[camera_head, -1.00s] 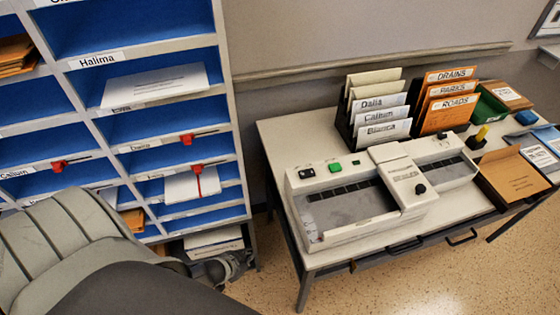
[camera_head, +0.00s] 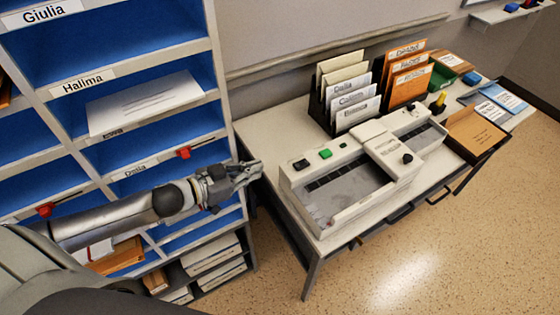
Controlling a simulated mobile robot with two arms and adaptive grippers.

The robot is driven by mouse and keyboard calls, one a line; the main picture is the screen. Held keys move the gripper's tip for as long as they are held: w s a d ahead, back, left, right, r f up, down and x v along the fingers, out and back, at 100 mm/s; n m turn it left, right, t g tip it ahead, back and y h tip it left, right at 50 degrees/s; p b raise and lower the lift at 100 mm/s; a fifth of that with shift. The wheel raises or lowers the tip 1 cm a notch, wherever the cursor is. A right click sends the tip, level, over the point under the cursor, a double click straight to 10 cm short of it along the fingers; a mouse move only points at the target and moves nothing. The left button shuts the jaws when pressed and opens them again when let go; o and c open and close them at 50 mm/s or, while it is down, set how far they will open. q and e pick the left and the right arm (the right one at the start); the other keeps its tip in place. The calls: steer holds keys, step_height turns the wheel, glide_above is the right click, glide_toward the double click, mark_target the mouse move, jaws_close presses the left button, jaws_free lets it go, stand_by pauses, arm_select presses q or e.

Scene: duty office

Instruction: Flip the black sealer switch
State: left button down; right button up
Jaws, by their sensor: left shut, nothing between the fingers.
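The sealer (camera_head: 345,185) is a long cream machine on the table, with a grey bed and a raised head at its right. A small black switch (camera_head: 301,164) sits on its back left panel, left of a green button (camera_head: 325,153). A round black knob (camera_head: 407,158) is on the right part. My left gripper (camera_head: 252,170) is shut and empty, in front of the pigeonhole shelf's right edge. In the picture it is left of the sealer and apart from the switch. My right gripper is not in view.
The blue pigeonhole shelf (camera_head: 215,130) stands at the left, with red tabs and papers. Behind the sealer are white name folders (camera_head: 350,98) and orange folders (camera_head: 409,76). An open brown box (camera_head: 474,134) is at the table's right. Speckled floor in front is clear.

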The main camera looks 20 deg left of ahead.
arm_select(q)
steer(key=shift+w+a+r+m+g+h, duration=0.1)
steer(key=shift+r+m+g+h, duration=0.25)
steer(key=shift+r+h, duration=0.3)
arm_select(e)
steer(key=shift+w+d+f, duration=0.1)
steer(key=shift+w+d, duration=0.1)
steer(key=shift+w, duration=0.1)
arm_select(q)
steer(key=shift+a, duration=0.1)
steer(key=p, duration=0.2)
glide_toward(301, 165)
steer(key=w+d, duration=0.1)
steer(key=w+d+r, duration=0.1)
steer(key=w, duration=0.1)
steer(key=w+d+r, duration=0.1)
steer(key=w, duration=0.1)
steer(key=shift+d+r, duration=0.1)
steer(key=shift+d, duration=0.2)
steer(key=shift+f, duration=0.6)
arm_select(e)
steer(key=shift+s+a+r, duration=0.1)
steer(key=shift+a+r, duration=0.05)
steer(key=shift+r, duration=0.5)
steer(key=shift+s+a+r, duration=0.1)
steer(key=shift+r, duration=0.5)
